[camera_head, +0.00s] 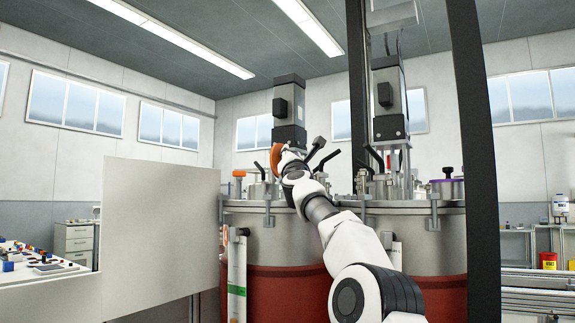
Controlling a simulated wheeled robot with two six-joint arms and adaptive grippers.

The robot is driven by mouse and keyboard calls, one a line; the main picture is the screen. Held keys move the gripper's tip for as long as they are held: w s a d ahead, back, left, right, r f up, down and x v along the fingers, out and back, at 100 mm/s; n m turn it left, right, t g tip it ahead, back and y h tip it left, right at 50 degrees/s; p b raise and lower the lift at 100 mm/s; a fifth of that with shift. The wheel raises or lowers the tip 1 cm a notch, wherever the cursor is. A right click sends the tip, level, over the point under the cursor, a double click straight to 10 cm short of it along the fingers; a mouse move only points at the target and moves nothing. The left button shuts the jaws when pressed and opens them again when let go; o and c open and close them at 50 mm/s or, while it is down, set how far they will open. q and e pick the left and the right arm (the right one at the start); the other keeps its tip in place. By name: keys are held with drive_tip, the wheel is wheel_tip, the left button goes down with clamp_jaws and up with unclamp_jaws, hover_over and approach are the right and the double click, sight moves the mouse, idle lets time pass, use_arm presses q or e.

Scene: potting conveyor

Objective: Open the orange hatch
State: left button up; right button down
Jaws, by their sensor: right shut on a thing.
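The orange hatch (275,157) shows as an upright, tilted orange disc on top of the left vessel (275,230), in front of a grey motor column. My right arm reaches in from the lower right. My right gripper (285,163) is at the hatch and shut on it. The fingertips are small and partly hidden by the gripper body and wrist, so the exact grip point cannot be made out. My left gripper is not in view.
A second vessel (440,250) stands to the right, with black-handled clamps and a purple-topped fitting (447,171). A small orange cap (239,173) sits left of the hatch. Dark upright posts (478,150) and a pale panel (160,232) flank the vessels.

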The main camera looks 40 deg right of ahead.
drive_tip(key=shift+d+f, duration=0.1)
drive_tip(key=shift+f, duration=0.1)
idle(0.3)
drive_tip(key=c, duration=1.2)
unclamp_jaws()
drive_tip(key=shift+o, duration=0.2)
drive_tip(key=shift+d, duration=0.15)
drive_tip(key=shift+f, duration=0.1)
drive_tip(key=v, duration=1.2)
